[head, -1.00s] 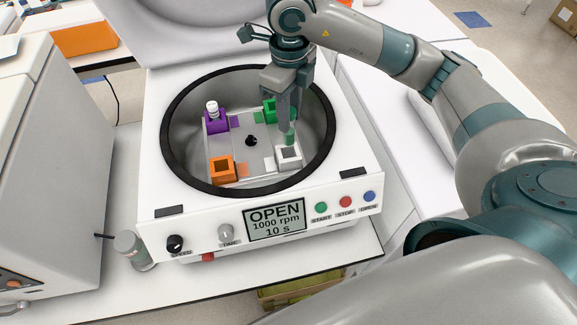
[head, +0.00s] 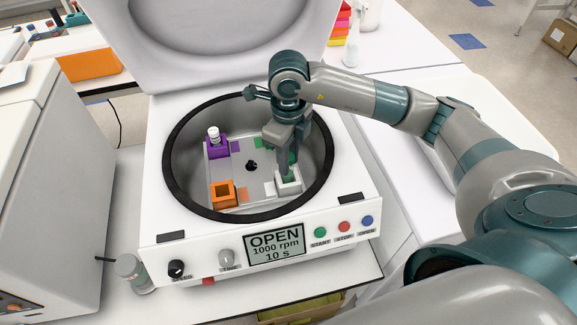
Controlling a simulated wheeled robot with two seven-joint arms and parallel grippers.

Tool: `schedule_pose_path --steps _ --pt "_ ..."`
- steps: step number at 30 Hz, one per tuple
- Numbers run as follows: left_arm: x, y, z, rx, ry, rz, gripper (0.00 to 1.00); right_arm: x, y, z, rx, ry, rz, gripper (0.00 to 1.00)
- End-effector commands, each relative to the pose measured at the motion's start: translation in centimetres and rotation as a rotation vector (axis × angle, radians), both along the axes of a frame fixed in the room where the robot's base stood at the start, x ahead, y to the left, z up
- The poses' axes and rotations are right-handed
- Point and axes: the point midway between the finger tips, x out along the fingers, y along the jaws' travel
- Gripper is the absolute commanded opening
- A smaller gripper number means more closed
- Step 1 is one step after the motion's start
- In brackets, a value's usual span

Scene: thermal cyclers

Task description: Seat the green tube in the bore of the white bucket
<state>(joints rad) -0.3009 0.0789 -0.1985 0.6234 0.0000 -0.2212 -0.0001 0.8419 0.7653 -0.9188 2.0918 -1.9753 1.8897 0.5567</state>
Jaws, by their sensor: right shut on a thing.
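The white bucket (head: 289,187) sits in the near right of the centrifuge rotor. My right gripper (head: 292,153) comes down over it from above and is shut on the green tube (head: 289,174). The tube is upright, and its lower end is at the bucket's opening, seemingly inside it. How deep it sits cannot be told, since the fingers and the bucket's wall hide parts of it. My left gripper is not in view.
The open centrifuge bowl has a dark rim (head: 180,190). The rotor also carries a purple bucket (head: 217,150) with a white-capped tube, an orange bucket (head: 222,193) and a mostly hidden green bucket (head: 261,143). The raised lid (head: 120,60) stands behind.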

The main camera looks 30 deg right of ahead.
Motion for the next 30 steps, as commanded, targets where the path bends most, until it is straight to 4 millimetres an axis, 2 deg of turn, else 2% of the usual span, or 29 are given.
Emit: schedule_pose_path --steps 7,16,29,30 --pt "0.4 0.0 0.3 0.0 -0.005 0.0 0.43 -0.1 0.0 -0.5 0.0 0.002 0.0 0.03" --pt "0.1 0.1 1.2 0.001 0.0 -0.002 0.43 -0.1 0.0 -3.5 0.0 0.002 -0.001 0.03" --pt "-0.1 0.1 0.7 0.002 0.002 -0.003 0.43 0.0 0.0 -4.1 0.0 0.0 0.0 0.03" --pt "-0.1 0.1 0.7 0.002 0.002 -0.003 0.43 0.0 0.0 -4.1 0.0 0.0 0.0 0.27"
